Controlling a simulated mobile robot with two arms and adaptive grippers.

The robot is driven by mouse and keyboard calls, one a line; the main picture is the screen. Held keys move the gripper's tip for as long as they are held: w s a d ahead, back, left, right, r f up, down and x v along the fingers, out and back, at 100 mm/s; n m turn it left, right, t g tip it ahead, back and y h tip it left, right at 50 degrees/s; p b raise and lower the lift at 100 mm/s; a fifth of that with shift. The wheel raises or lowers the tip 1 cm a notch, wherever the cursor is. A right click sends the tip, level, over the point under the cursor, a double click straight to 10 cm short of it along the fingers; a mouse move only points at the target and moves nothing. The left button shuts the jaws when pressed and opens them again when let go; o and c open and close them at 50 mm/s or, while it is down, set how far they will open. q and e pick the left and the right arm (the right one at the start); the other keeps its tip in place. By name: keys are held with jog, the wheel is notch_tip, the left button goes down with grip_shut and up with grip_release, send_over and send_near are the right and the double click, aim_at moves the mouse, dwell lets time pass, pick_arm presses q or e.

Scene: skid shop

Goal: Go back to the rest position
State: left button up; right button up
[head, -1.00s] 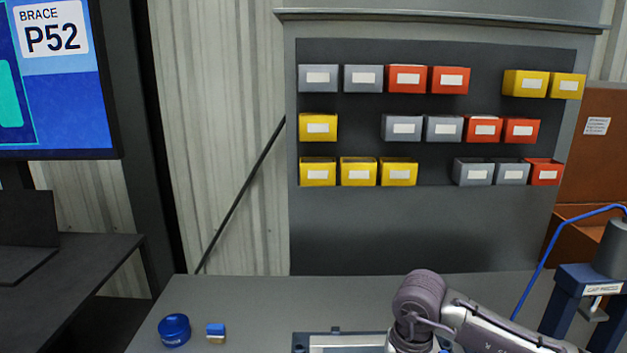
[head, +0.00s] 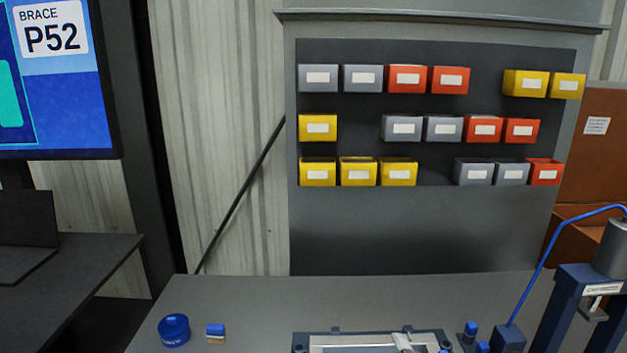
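Neither of my grippers shows in the head view, and no part of my arms is clearly in sight. The workbench (head: 250,300) stands in front of me with a framed fixture (head: 325,338) at its near edge, cut off by the bottom of the picture. A pale piece (head: 402,341) lies at the fixture's right part; what it is I cannot tell.
A blue round tin (head: 174,330) and a small blue-topped brush or block (head: 215,333) sit at the bench's left. A press with a blue hose (head: 575,310) stands at the right. Wall bins (head: 317,128) hang behind. A dark side table (head: 85,255) and a screen (head: 60,110) are left.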

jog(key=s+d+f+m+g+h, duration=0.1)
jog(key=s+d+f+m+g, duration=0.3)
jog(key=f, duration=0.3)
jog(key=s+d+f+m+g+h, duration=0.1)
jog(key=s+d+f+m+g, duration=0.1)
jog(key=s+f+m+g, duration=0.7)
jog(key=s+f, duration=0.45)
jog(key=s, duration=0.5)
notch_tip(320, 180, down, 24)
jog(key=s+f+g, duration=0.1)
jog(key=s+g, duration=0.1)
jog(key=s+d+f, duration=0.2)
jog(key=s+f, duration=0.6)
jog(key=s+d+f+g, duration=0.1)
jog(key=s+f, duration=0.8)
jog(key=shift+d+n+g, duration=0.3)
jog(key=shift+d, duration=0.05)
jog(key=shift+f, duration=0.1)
